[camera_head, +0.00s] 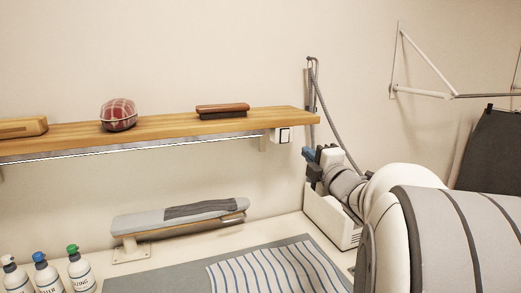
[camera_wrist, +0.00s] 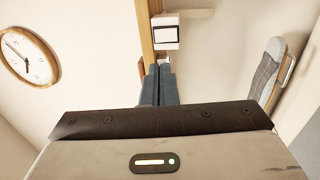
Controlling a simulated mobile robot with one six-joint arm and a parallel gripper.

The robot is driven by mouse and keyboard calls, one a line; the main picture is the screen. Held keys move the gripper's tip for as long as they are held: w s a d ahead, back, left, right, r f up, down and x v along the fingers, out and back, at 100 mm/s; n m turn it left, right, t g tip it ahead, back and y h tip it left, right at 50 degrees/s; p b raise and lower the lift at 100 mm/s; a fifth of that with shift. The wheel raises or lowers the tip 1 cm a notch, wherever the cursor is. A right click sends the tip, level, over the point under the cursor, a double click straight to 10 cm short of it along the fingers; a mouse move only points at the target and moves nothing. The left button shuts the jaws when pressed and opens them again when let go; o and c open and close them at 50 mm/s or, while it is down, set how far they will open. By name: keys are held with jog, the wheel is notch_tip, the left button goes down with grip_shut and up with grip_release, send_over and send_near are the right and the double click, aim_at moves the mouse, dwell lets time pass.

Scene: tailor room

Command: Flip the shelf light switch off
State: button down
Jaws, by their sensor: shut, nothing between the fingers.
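The shelf light switch (camera_head: 284,135) is a small white box with a dark-edged rocker, under the right end of the wooden shelf (camera_head: 160,128). In the wrist view the switch (camera_wrist: 165,33) shows just beyond my fingertips, beside the shelf edge. My gripper (camera_head: 309,154) has blue-grey fingers, right of and slightly below the switch in the head view. In the wrist view my gripper (camera_wrist: 159,70) is shut and empty, pointing toward the switch, with a gap seeming to remain. A bright strip (camera_head: 130,149) runs under the shelf. The rocker's exact position is too small to tell.
A plaid pincushion (camera_head: 118,114), a brush (camera_head: 222,110) and a wooden block (camera_head: 22,127) sit on the shelf. Below are a sleeve board (camera_head: 180,216), several bottles (camera_head: 80,268) and a white bin (camera_head: 330,217). A hose (camera_head: 330,110) hangs behind my gripper.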

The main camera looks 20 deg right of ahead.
aim_at(285, 133)
jog(key=w+p, duration=0.1)
jog(key=w, duration=0.2)
jog(key=w+r+p, duration=0.1)
jog(key=w, duration=0.3)
jog(key=w+p, duration=0.1)
jog(key=w, duration=0.3)
jog(key=shift+w+a+r, duration=0.15)
jog(key=shift+w, duration=0.1)
